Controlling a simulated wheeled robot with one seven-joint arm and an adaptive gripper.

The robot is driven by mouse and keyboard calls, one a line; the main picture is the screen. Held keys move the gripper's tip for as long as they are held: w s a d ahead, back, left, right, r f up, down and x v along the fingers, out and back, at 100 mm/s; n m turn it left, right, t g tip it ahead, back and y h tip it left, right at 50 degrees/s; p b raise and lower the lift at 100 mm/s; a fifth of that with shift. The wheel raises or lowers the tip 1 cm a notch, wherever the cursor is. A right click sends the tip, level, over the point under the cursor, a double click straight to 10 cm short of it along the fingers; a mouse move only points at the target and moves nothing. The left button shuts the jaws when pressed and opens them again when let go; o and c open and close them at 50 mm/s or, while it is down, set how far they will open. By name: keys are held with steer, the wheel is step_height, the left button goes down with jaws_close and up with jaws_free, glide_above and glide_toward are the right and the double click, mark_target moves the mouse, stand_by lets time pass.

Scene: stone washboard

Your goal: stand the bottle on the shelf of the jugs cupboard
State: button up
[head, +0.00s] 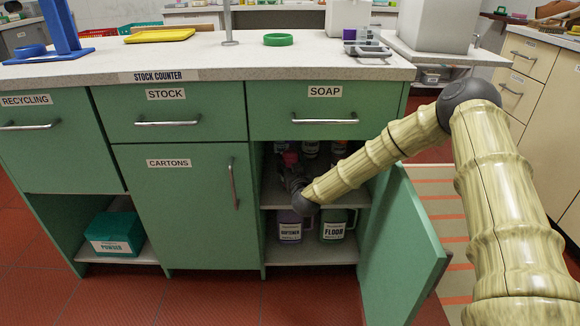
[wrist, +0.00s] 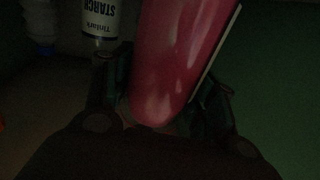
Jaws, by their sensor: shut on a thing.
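A pink-red bottle (wrist: 180,55) is between the fingers of my gripper (wrist: 165,95) in the wrist view, and the gripper is shut on it. In the head view, a small part of the bottle (head: 290,158) shows inside the open cupboard under the SOAP drawer, with my gripper (head: 291,175) just below it. The jugs cupboard's shelf (head: 345,193) runs across the middle of the opening. I cannot tell whether the bottle's base touches it. Two jugs, SOFTENER (head: 290,228) and FLOOR (head: 335,226), stand below the shelf.
Several bottles stand at the back of the shelf, including a STARCH bottle (wrist: 98,20) beside the held bottle. The cupboard door (head: 405,250) is open to the right, beside my arm. A teal POWDER box (head: 115,233) sits in the left open bay.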

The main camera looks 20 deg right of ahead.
steer(key=shift+f, duration=0.3)
steer(key=o, duration=1.5)
steer(key=shift+s+r, duration=0.15)
steer(key=shift+s, duration=0.05)
steer(key=s+a+p, duration=0.1)
steer(key=s+p, duration=0.3)
steer(key=s, duration=0.8)
steer(key=s+a+f+n+g+y, duration=0.15)
steer(key=s+a+f+g, duration=0.25)
steer(key=s+f, duration=0.6)
steer(key=s+a+f+g+y, duration=0.2)
steer(key=s+a+f+g, duration=0.25)
steer(key=s+f, duration=0.6)
steer(key=s+d+f+g, duration=0.1)
steer(key=s+f+g, duration=0.1)
steer(key=s, duration=0.8)
steer(key=s+d+f+g+h, duration=0.1)
steer(key=s+g, duration=0.3)
steer(key=s, duration=0.6)
steer(key=s+d+f+m+g+h, duration=0.1)
steer(key=s+d+f+g, duration=0.2)
steer(key=s, duration=0.7)
steer(key=shift+s+f+g, duration=0.25)
steer(key=shift+s+f, duration=0.05)
steer(key=shift+f, duration=0.15)
